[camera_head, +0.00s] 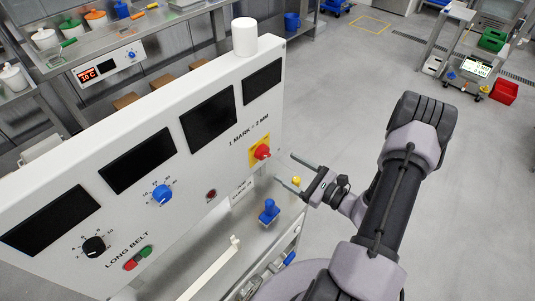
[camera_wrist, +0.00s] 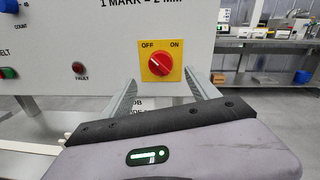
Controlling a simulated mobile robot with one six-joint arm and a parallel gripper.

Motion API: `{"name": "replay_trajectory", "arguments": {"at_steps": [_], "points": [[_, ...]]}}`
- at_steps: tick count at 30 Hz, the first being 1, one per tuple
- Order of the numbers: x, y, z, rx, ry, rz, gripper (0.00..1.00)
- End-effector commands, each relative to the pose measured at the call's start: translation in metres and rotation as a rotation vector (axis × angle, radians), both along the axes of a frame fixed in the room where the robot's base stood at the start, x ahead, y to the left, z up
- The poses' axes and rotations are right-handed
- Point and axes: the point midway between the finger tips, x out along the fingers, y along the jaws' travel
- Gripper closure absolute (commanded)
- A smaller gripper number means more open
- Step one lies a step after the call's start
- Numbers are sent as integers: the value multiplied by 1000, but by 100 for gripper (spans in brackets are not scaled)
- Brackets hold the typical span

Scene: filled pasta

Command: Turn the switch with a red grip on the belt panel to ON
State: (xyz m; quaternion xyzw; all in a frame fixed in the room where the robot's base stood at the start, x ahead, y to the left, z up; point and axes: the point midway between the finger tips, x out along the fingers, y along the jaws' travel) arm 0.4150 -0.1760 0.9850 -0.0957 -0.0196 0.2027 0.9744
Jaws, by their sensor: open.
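The switch is a round red grip (camera_head: 262,152) on a square yellow plate on the white belt panel (camera_head: 215,150). In the wrist view the red grip (camera_wrist: 160,64) is seen face on, with OFF at the plate's upper left and ON at its upper right. The grip looks slanted, but I cannot tell surely which mark it points to. My gripper (camera_head: 284,168) is open and empty, in front of the panel, just right of and slightly below the switch. In the wrist view my gripper's fingers (camera_wrist: 162,90) stand apart, below and either side of the grip, not touching it.
The panel also carries a blue dial (camera_head: 162,194), a black dial (camera_head: 94,247), a red fault button (camera_head: 211,194) and green and red belt buttons (camera_head: 138,257). A blue-knobbed part (camera_head: 269,211) stands below my gripper.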

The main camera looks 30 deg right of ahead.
Motion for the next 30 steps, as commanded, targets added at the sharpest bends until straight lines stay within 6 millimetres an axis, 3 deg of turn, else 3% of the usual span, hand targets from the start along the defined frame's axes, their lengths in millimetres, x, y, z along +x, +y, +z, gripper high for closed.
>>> {"name": "replay_trajectory", "arguments": {"at_steps": [3,9,21,30], "points": [[33,16,-1,-1,0,6,31],[66,30,0,-1,-1,3,31],[76,33,1,0,0,1,31],[76,33,1,0,0,2,88]]}}
